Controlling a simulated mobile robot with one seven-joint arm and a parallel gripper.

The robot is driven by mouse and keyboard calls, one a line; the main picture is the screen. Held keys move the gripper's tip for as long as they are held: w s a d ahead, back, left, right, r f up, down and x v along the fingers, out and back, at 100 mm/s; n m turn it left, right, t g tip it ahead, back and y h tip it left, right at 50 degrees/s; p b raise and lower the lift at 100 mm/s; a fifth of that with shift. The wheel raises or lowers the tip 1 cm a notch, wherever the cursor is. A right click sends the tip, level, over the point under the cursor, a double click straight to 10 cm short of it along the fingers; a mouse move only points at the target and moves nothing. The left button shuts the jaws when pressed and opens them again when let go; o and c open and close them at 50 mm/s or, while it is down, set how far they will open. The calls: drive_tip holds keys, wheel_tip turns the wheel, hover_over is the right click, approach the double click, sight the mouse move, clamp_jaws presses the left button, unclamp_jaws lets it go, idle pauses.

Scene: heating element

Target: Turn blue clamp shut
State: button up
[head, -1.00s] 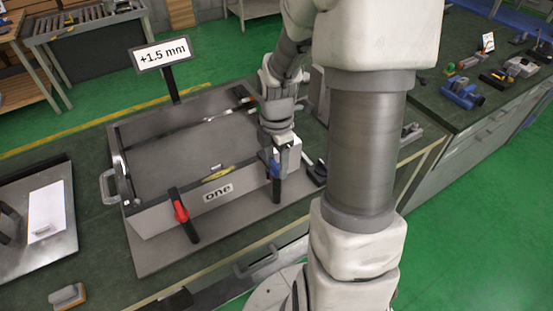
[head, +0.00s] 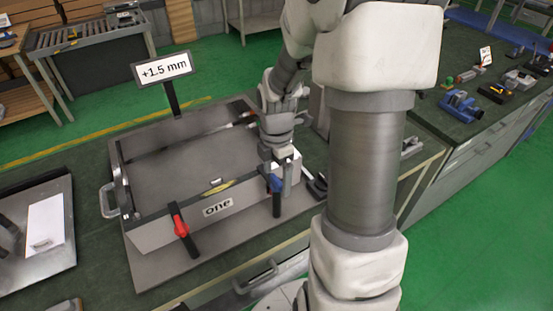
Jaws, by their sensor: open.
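The blue clamp (head: 274,184) stands at the right end of the front wall of the grey tray-like fixture (head: 150,235); its blue top sits on a dark post. My gripper (head: 286,185) points down right beside the blue clamp, on its right side. It is open, and I cannot tell whether a finger touches the clamp. The red clamp (head: 180,226) stands further left on the same front wall, its red handle tilted.
A label "one" (head: 217,209) is on the front wall. A "+1.5 mm" sign (head: 164,68) stands behind the fixture. A metal plate with a white sheet (head: 45,219) lies at left. A side bench with a blue vise (head: 460,105) is at right.

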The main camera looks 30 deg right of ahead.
sight(277, 180)
wheel_tip(277, 180, up, 17)
drive_tip(key=p, duration=0.1)
idle(0.6)
